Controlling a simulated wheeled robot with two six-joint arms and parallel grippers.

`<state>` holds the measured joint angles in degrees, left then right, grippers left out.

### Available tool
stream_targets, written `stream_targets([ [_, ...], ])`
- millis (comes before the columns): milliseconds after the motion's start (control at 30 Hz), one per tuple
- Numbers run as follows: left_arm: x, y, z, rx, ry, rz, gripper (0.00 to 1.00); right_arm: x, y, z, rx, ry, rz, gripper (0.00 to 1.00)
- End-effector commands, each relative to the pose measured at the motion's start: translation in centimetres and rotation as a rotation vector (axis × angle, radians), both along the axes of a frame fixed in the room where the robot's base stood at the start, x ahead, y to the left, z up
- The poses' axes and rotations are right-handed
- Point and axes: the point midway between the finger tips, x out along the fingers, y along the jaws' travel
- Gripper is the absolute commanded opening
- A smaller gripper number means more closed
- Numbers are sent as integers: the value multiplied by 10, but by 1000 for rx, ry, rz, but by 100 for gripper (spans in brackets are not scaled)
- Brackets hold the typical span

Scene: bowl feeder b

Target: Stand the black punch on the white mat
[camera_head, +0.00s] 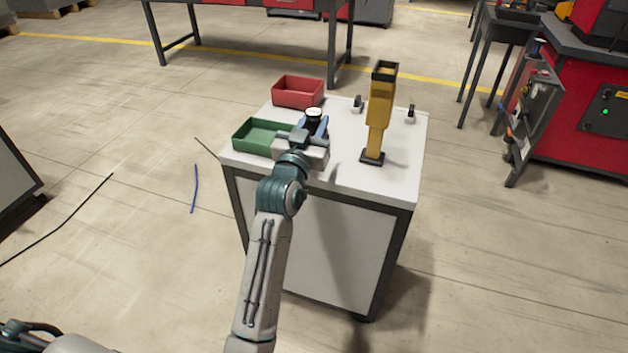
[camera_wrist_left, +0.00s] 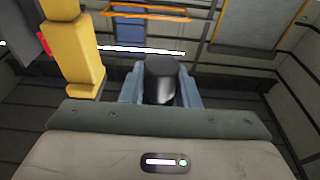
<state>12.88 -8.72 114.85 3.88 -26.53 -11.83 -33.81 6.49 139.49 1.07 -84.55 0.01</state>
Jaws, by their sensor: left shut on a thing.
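The black punch (camera_wrist_left: 162,82) is a short dark cylinder, upright as far as I can tell, between the blue-grey fingers of my left gripper (camera_wrist_left: 160,88). My left gripper (camera_head: 314,124) is shut on it over the left part of the cabinet top, beside the green bin. I cannot make out a separate white mat; the cabinet top (camera_head: 340,180) is itself white. My right gripper is not in view.
A yellow feeder column (camera_head: 380,108) on a black foot stands right of my gripper. A green bin (camera_head: 256,136) is at left, a red bin (camera_head: 298,92) behind. Two small dark-and-white fittings (camera_head: 357,104) (camera_head: 410,114) sit at the back. The front right top is clear.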

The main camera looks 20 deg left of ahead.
Motion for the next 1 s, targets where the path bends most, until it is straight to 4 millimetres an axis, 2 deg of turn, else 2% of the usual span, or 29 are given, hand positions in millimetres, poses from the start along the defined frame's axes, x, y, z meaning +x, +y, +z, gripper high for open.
stream_targets([
  [133,3,0,-13,0,1,1,0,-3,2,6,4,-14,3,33],
  [300,3,0,-45,0,4,1,0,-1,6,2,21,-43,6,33],
  [400,3,0,-58,-1,2,1,0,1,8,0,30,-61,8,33],
  [567,3,0,-69,0,0,2,0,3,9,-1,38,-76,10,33],
  [800,3,0,-101,0,0,2,0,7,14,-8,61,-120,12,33],
  [1000,3,0,-101,0,-2,2,0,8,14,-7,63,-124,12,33],
])
